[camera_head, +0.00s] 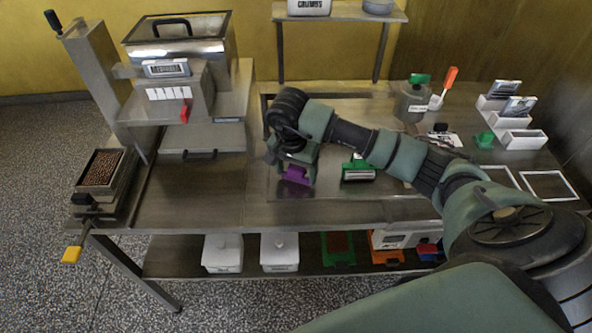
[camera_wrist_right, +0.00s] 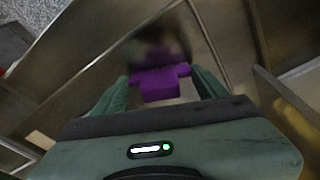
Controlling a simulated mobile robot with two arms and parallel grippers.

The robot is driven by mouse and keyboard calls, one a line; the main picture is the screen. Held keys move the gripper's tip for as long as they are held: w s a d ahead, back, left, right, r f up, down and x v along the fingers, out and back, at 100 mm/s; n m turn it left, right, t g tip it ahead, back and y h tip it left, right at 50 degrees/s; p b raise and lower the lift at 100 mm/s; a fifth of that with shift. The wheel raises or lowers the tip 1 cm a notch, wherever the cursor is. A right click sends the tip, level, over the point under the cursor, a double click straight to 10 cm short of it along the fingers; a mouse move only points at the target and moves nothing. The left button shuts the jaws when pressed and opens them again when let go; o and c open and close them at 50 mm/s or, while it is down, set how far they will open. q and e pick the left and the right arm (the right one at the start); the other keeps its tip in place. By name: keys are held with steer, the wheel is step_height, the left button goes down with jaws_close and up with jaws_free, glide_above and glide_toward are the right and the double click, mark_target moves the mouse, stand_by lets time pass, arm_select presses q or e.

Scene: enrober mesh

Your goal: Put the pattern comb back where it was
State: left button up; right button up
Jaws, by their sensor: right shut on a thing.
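The purple thing, which I take to be the pattern comb (camera_head: 296,175), is at my right gripper (camera_head: 296,168) above the steel table, left of a green-handled tool. In the right wrist view the purple comb (camera_wrist_right: 160,82) sits between the two green fingers of my right gripper (camera_wrist_right: 162,88), which is shut on it. A blurred purple reflection shows on the steel beyond it. I cannot tell whether the comb touches the surface. My left gripper is not in view.
A green-handled scraper (camera_head: 358,170) lies just right of the gripper. A pot (camera_head: 412,104), a small holder with an orange-handled tool (camera_head: 436,102) and stepped white bins (camera_head: 520,138) stand at the right. The machine (camera_head: 180,90) stands left. Bare steel (camera_head: 190,195) lies between.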

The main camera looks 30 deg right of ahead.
steer(key=o, duration=1.3)
steer(key=shift+f, duration=0.1)
steer(key=shift+r, duration=0.45)
steer(key=r+b, duration=0.1)
steer(key=r, duration=0.2)
steer(key=a+r, duration=0.1)
steer(key=r, duration=0.3)
steer(key=s+r+b, duration=0.1)
steer(key=r, duration=0.3)
steer(key=shift+s+a+r+b, duration=0.1)
steer(key=shift+a+r+b, duration=0.05)
steer(key=shift+a+b, duration=0.2)
